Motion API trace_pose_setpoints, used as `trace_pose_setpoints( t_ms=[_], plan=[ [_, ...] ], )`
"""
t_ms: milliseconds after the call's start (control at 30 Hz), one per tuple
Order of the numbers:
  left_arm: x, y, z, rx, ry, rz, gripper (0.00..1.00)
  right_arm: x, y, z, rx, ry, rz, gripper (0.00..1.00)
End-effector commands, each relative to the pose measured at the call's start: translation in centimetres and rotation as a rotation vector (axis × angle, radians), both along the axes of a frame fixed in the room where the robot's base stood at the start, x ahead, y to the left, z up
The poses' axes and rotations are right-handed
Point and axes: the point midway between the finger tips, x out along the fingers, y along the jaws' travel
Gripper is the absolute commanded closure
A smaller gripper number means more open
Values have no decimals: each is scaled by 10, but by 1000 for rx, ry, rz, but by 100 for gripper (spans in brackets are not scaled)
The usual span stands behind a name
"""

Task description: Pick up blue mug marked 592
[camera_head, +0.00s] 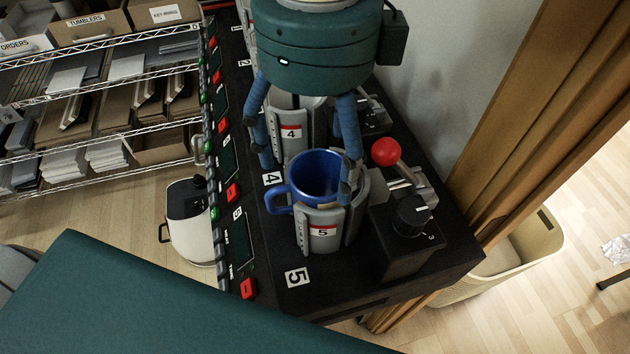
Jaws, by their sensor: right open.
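The blue mug (312,172) stands upright in the grey clamp of press station 5 (323,232), with its handle (277,198) toward the left. No number 592 can be read on it from here. My right gripper (307,178), a teal body with blue fingers, hangs above the mug and is open. One finger is on the left above the handle, and the other is at the right side of the rim. I cannot tell whether either finger touches the mug. My left gripper is not in view.
A red-knobbed lever (386,152) and a black dial (410,216) stand close right of the mug. Press station 4 (291,133) is behind. A wooden post (520,110) rises at the right. A white kettle-like container (190,222) and wire shelves (95,187) are left.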

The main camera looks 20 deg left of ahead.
Motion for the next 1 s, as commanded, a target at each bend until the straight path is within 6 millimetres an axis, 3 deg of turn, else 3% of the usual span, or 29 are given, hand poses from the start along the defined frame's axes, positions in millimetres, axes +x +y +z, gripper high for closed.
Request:
trace_pose_setpoints(
  t_ms=[33, 167, 400, 467, 800, 1000],
  plan=[
    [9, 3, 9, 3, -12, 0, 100, 0, -1, -3, -2, 1, 1, 18],
    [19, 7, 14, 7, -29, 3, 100, 0, 0, -16, 0, 0, 0, 18],
    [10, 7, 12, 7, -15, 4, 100, 0, 0, -20, 2, 0, -1, 18],
    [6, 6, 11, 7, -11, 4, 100, 0, 0, -20, 2, 0, -1, 28],
    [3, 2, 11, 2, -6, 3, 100, 0, 0, -20, 2, 0, 0, 96],
    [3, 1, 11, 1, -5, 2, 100, 1, 0, -19, 3, -2, -1, 98]
  ],
)
